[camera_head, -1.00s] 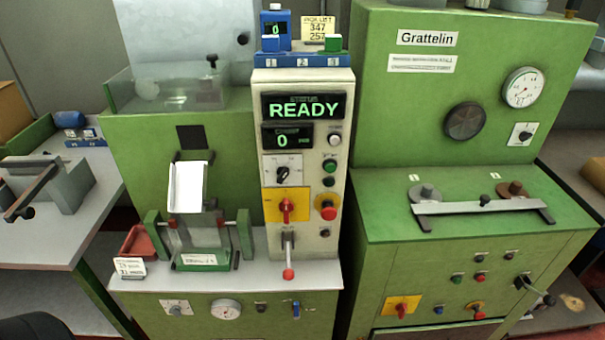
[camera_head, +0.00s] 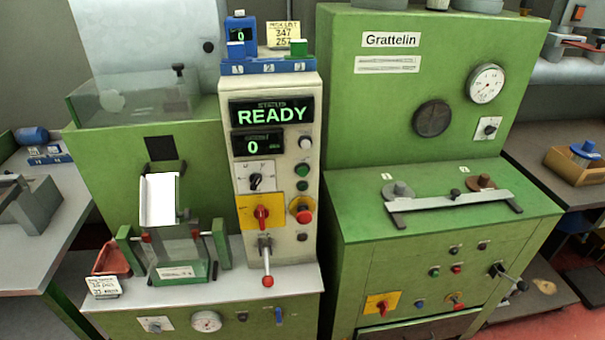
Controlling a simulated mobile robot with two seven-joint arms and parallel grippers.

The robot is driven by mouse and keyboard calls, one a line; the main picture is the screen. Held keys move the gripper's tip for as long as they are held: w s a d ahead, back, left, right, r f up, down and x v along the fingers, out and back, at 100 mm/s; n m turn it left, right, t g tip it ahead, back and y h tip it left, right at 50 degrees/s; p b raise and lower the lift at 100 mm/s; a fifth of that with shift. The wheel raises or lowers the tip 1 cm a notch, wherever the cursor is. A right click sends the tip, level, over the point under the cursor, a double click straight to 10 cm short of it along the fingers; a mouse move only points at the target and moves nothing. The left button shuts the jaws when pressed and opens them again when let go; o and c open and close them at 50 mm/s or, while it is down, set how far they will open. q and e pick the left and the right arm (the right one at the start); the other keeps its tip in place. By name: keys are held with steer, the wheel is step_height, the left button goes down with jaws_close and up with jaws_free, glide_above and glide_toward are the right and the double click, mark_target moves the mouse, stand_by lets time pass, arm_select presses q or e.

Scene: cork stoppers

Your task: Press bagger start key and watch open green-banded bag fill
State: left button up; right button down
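The bagger's control panel (camera_head: 237,90) stands upright in the middle of the head view. Its status display (camera_head: 272,114) reads READY and its counter display (camera_head: 258,144) reads 0. Green buttons (camera_head: 302,171) sit on the panel's right side, above a red mushroom button (camera_head: 304,211). A red rotary switch (camera_head: 262,216) is on a yellow plate. A clear bag with a green lower band (camera_head: 184,272) stands below the white chute (camera_head: 159,200), between green side posts. I cannot make out any corks in it. Neither of my grippers is in view.
A red tray (camera_head: 111,258) and a small label card (camera_head: 103,286) sit left of the bag. A red-knobbed lever (camera_head: 267,270) sticks out below the panel. The green Grattelin machine (camera_head: 345,110) stands to the right. Grey benches flank both machines.

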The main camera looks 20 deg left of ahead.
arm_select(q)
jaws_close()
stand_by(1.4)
